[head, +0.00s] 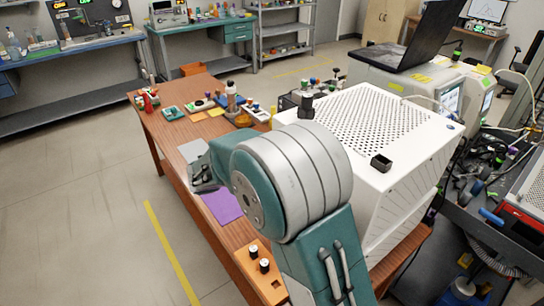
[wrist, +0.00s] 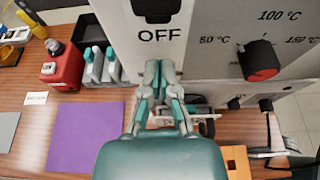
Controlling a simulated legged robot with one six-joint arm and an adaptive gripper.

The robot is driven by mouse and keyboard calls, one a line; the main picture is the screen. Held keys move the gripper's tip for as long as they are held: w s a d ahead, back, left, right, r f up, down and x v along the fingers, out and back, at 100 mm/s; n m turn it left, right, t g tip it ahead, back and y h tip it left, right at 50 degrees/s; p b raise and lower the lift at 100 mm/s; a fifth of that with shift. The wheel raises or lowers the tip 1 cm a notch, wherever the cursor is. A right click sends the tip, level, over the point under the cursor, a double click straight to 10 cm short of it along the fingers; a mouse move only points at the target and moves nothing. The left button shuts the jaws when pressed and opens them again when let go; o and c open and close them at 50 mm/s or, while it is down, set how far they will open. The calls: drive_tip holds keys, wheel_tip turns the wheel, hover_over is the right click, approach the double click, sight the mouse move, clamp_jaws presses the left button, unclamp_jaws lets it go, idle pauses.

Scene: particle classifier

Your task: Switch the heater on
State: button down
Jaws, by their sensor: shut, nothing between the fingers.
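The heater is a white box with a perforated top (head: 365,125) on the wooden table in the head view. In the wrist view its front panel (wrist: 210,50) fills the upper right, with the printed word OFF and a red-and-black dial (wrist: 262,62) ringed by temperature marks. A black switch (wrist: 157,8) above the OFF label is cut by the top edge; its position cannot be told. My gripper (wrist: 160,68) is shut and empty, its fingertips just below the OFF label in the picture. Whether they touch the panel is unclear. In the head view my arm hides the heater's front.
A purple sheet (wrist: 85,137) lies on the table left of my gripper. A red container (wrist: 63,68) and white-and-teal bottles (wrist: 100,70) stand behind it. A laptop (head: 415,45) sits on equipment behind the heater. Open floor (head: 75,215) lies left of the table.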

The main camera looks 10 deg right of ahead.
drive_tip(key=v, duration=1)
drive_tip(key=shift+r, duration=0.25)
drive_tip(key=shift+d, duration=0.2)
drive_tip(key=s+d+r+m+g+y, duration=0.3)
drive_tip(key=s+d+m+y, duration=0.3)
drive_tip(key=s+d+m, duration=0.55)
drive_tip(key=s+a+m+t+y, duration=0.2)
drive_tip(key=s+m+y, duration=0.5)
drive_tip(key=s+m, duration=0.4)
drive_tip(key=s+t, duration=0.1)
drive_tip(key=s, duration=0.2)
drive_tip(key=shift+a+r, duration=0.25)
